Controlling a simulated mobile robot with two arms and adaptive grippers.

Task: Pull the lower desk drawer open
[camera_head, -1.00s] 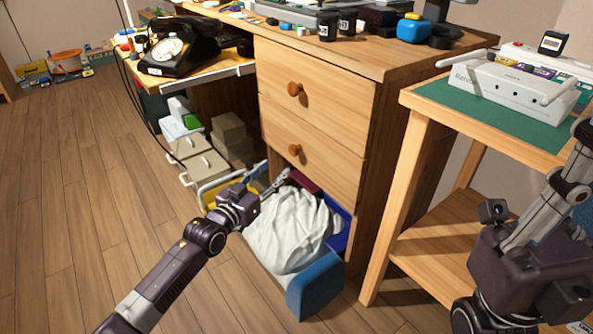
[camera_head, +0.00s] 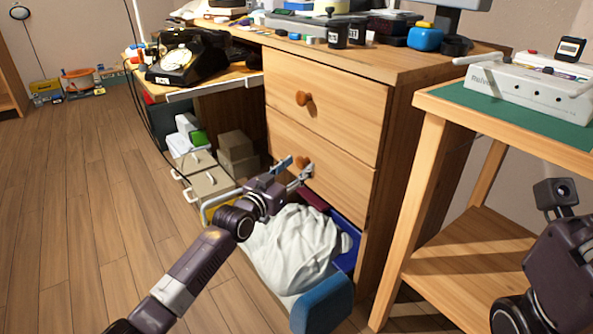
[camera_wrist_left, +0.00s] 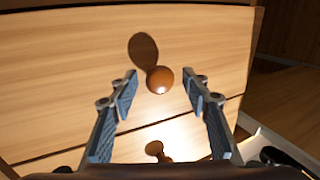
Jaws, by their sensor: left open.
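The wooden desk has two closed drawer fronts. The lower drawer (camera_head: 325,180) has a round orange-brown knob (camera_head: 303,162). My left gripper (camera_head: 296,168) is open at that knob, its fingers partly covering it in the head view. In the left wrist view, which looks turned over, the lower knob (camera_wrist_left: 160,79) shows between and ahead of the two open fingers (camera_wrist_left: 160,85), with clear gaps on both sides. The upper drawer's knob (camera_wrist_left: 157,150) shows near the bottom there. Part of my right arm is at the right edge; its fingertips do not show.
Below the drawers, an open bin with a white bag (camera_head: 290,245) and a blue cushion-like piece (camera_head: 322,303) stands out. Boxes (camera_head: 208,180) stand to the left. A green-topped side table (camera_head: 450,98) is on the right. The floor at left is free.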

